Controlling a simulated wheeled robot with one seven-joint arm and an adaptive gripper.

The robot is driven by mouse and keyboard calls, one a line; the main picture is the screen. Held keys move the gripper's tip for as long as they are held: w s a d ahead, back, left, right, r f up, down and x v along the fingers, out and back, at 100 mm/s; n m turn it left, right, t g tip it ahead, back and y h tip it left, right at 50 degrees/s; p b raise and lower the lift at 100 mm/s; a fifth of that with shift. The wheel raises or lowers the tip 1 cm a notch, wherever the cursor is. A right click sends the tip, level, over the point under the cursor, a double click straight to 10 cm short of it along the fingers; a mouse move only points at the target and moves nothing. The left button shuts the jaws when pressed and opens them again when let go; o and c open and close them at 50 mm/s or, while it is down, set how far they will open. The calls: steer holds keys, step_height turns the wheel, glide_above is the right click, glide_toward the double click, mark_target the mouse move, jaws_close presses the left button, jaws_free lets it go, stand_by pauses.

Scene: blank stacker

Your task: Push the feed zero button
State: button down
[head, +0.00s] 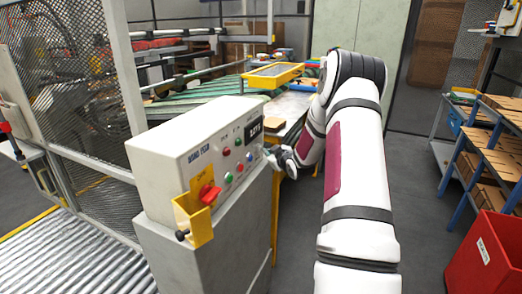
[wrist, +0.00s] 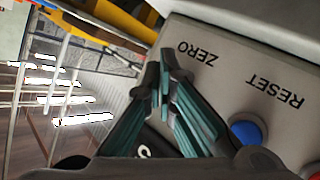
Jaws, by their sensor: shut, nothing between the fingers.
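The feed control box (head: 185,150) is a pale grey cabinet with a digital display (head: 254,132) and several coloured buttons on its sloped face. In the wrist view its panel (wrist: 225,80) appears upside down, with the label ZERO (wrist: 197,52) and the label RESET (wrist: 275,92). A blue button (wrist: 247,132) sits near RESET. My gripper (head: 271,152) is at the right end of the panel, at the end of my white arm. In the wrist view my gripper (wrist: 165,62) has its fingers together and empty, beside the ZERO label. No zero button shows clearly; the fingers cover part of the panel.
A red switch (head: 209,194) on a yellow plate juts from the box's front left. A mesh fence (head: 75,80) and rollers (head: 75,262) lie to the left. A yellow tray (head: 272,76) is behind. A red bin (head: 487,255) and shelves stand right.

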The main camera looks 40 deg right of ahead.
steer(key=shift+w+a, duration=0.2)
steer(key=shift+w, duration=0.3)
stand_by(0.7)
steer(key=shift+s, duration=0.1)
steer(key=shift+s+d+p, duration=0.3)
steer(key=shift+s+d, duration=0.05)
steer(key=shift+s, duration=0.4)
steer(key=shift+s, duration=0.15)
steer(key=s, duration=0.1)
steer(key=s+d+p, duration=0.1)
steer(key=s, duration=0.1)
steer(key=s+d+p, duration=0.1)
steer(key=shift+s, duration=0.2)
stand_by(0.8)
